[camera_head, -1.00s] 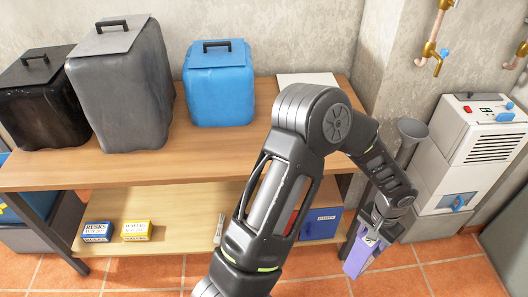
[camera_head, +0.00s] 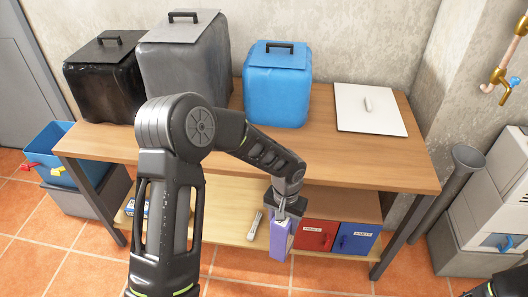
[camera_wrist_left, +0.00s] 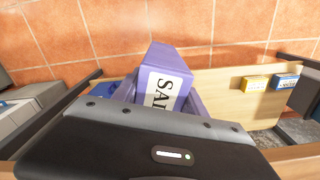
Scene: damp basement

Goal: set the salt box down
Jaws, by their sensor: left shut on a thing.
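The salt box (camera_head: 279,238) is purple and held by my left gripper (camera_head: 286,208), which points down in front of the table's lower shelf (camera_head: 225,212). Its upper end is between the fingers. In the left wrist view the salt box (camera_wrist_left: 168,68) shows a white label reading "SAL", the rest cut off by the gripper. I cannot tell whether it is over the shelf or just in front of its edge. My right gripper is not seen.
On the shelf are red (camera_head: 316,234) and blue (camera_head: 357,238) bins and a pale slim object (camera_head: 255,225). Yellow (camera_wrist_left: 254,83) and blue (camera_wrist_left: 287,80) boxes show in the wrist view.

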